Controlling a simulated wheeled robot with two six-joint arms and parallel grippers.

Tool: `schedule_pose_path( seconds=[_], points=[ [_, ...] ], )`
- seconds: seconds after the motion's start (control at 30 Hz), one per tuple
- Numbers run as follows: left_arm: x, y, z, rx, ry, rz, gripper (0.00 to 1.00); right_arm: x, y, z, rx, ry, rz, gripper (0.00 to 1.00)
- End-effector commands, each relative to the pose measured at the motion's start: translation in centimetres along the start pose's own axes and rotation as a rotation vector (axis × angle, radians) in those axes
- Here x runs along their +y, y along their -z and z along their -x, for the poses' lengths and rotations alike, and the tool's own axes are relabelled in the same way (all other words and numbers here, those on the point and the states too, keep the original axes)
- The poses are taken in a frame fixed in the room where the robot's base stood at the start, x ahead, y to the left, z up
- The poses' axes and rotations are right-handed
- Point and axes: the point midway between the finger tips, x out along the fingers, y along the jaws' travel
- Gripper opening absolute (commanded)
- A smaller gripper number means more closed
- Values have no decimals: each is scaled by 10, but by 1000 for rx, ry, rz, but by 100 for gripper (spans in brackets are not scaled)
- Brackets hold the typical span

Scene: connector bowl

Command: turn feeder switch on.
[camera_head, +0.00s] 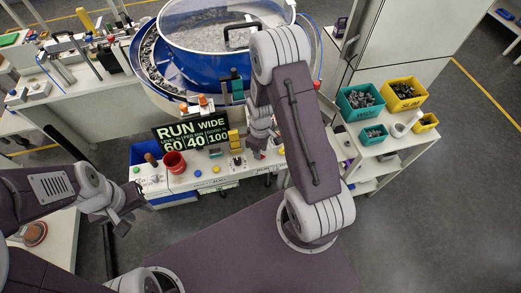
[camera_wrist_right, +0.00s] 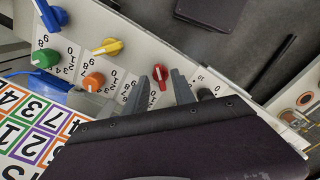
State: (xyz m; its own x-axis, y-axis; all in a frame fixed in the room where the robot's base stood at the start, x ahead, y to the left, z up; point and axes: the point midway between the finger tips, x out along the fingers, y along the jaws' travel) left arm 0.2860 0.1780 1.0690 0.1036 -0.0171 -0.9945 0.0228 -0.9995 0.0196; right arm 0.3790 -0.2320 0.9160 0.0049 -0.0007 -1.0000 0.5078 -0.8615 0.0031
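A control panel with several knobs stands below the blue bowl feeder (camera_head: 190,75). In the right wrist view, a red switch knob (camera_wrist_right: 160,74) lies between and just beyond my right gripper's fingertips (camera_wrist_right: 160,88). The fingers are apart, and I cannot tell whether they touch it. A black knob (camera_wrist_right: 206,95) is right of the fingers. No readable label shows which control is the feeder switch. In the head view my right gripper (camera_head: 262,140) is over the panel, partly hidden by my arm. My left gripper (camera_head: 124,208) hangs at the left, away from the panel, its fingers too small to read.
Yellow (camera_wrist_right: 107,46), orange (camera_wrist_right: 93,82) and green (camera_wrist_right: 45,58) knobs sit left of the red one. A display (camera_head: 190,133) reads RUN WIDE. A red cup (camera_head: 174,163) stands on the panel's left. Teal and yellow bins (camera_head: 404,94) stand on a cart at right.

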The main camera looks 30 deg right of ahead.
Motion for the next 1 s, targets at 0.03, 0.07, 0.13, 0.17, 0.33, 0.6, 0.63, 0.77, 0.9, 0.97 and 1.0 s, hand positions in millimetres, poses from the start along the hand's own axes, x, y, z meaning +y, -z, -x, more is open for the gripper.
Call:
schedule_pose_path(
  seconds=[0.03,0.07,0.13,0.17,0.33,0.6,0.63,0.77,0.9,0.97,1.0],
  points=[
    [0,0,0,0,0,0,36,0,0,0,-1,1,1,31],
    [0,0,0,0,0,0,36,0,0,0,-1,1,1,31],
    [0,0,0,0,0,0,36,-1,-1,-1,-2,2,1,31],
    [0,0,0,0,0,0,36,-1,-1,-1,-2,2,1,31],
    [0,0,-2,0,0,0,36,0,0,11,0,0,1,31],
    [0,-1,-7,0,0,0,36,0,0,68,3,-3,1,31],
    [0,-1,-7,0,0,0,36,0,0,72,2,-2,1,31],
    [0,-1,-7,0,0,0,36,0,0,87,0,0,1,31],
    [0,-1,-7,0,0,0,36,0,0,91,-1,1,1,31],
    [0,-1,-7,0,0,0,36,0,0,91,-1,1,1,31],
    [0,-1,-7,0,0,0,36,0,0,91,-1,1,1,31]
  ],
)
